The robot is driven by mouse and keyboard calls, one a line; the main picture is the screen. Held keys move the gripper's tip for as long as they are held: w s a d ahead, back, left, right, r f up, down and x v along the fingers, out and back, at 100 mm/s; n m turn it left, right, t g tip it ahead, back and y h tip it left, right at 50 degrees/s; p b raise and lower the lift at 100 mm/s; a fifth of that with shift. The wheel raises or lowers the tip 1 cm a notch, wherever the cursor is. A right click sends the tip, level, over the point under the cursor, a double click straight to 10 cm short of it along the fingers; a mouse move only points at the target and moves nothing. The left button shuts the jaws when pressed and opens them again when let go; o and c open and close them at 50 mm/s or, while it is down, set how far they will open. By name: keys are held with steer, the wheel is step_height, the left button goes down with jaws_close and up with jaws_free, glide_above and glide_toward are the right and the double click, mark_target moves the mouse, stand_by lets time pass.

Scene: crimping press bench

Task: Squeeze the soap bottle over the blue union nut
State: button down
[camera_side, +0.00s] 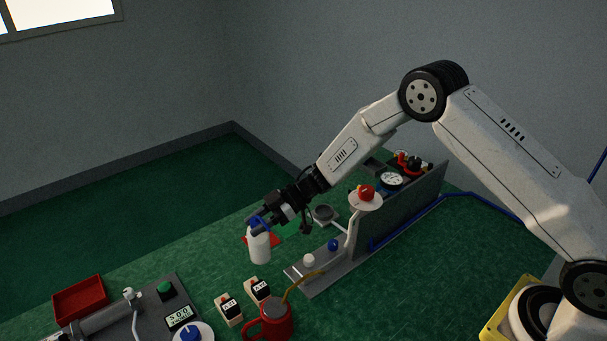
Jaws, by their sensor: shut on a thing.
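The soap bottle (260,247) is white with a blue top. My gripper (259,224) is shut on it near the top, and the jaws partly cover the cap. The bottle is close to upright, base down; I cannot tell whether its base touches the bench. A small blue rounded piece (333,244) sits on the grey rail to the right of the bottle, apart from it. It is too small to tell whether it is the union nut.
A red flat piece (274,239) lies behind the bottle. Two small labelled blocks (229,309) and a red jug (268,322) stand in front. A red tray (80,299) and a grey press (150,308) are at left. A grey upright panel (425,200) stands at right.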

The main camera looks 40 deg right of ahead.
steer(key=s+d+r, duration=0.2)
steer(key=s+r, duration=0.3)
steer(key=s, duration=0.4)
steer(key=shift+s+d+r, duration=0.15)
steer(key=shift+s+d, duration=0.15)
steer(key=shift+d, duration=0.1)
stand_by(0.4)
steer(key=shift+r, duration=2.35)
steer(key=w+d, duration=1.2)
steer(key=d, duration=0.2)
step_height(320, 180, down, 8)
steer(key=shift+f, duration=0.15)
steer(key=shift+s+f, duration=0.1)
steer(key=shift+f, duration=0.05)
